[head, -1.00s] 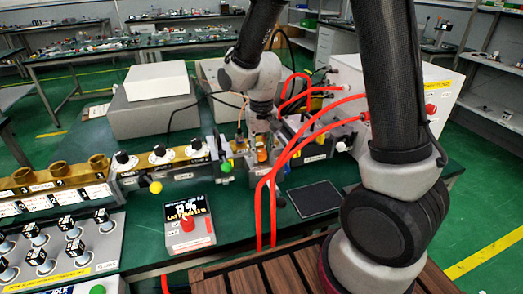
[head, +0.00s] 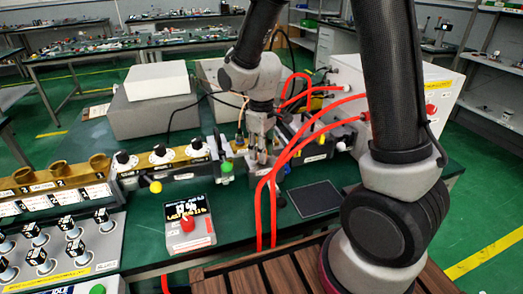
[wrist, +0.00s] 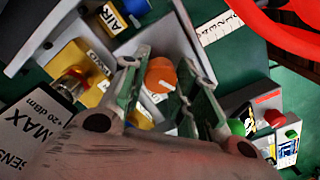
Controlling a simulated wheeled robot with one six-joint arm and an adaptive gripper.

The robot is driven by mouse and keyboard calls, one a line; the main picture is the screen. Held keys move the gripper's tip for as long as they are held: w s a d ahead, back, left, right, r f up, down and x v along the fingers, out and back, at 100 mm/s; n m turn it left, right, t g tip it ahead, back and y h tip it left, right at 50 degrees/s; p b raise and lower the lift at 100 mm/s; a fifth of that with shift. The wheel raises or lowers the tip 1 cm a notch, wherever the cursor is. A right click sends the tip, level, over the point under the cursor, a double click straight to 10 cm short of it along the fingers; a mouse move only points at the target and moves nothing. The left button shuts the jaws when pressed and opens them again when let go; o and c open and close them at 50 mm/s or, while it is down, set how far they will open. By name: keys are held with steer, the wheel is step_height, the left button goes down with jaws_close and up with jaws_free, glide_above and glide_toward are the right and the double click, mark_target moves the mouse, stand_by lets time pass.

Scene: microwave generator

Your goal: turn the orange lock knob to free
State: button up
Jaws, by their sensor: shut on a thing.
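The orange lock knob (wrist: 160,75) shows in the wrist view between the two fingers of my gripper (wrist: 163,95), with a white mark on its side. My gripper is shut on the knob, one finger on each side. The knob sits on a grey body (wrist: 165,38). In the head view, my gripper (head: 258,160) points down at the equipment on the bench, and the knob is hidden behind the fingers. I cannot tell the knob's turned position.
Red hoses (head: 300,143) arch close to the right of my gripper. A green knob (head: 226,167) stands just left. A display box with a red knob (head: 187,224) sits in front left. A dark flat pad (head: 316,198) lies at right. The white cabinet (head: 440,90) stands behind.

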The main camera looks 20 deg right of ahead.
steer(key=shift+n, duration=0.5)
steer(key=o, duration=1)
step_height(320, 180, up, 12)
stand_by(0.4)
